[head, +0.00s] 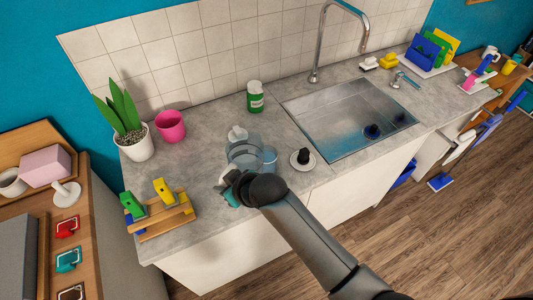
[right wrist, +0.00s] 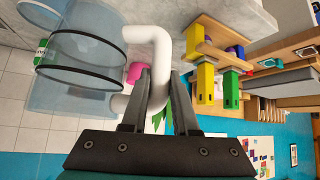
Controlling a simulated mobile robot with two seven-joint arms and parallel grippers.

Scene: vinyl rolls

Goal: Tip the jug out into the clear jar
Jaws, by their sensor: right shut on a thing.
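The jug (head: 243,152) is see-through with dark bands and a white handle. It is in the middle of the head view, close to the counter; whether it touches is unclear. My right gripper (head: 227,180) is shut on its white handle, and the right wrist view shows the handle (right wrist: 158,45) between the fingers and the clear body (right wrist: 85,70) to the left. The clear jar (head: 269,160), bluish, stands right beside the jug, partly behind my arm. The jug's contents and exact tilt cannot be made out. My left gripper is not in view.
A black-and-white piece (head: 303,158) stands right of the jar, before the sink (head: 345,115). A green can (head: 255,97), pink cup (head: 170,126) and potted plant (head: 135,140) stand behind. A wooden rack (head: 165,217) is front left. Counter left of the jug is clear.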

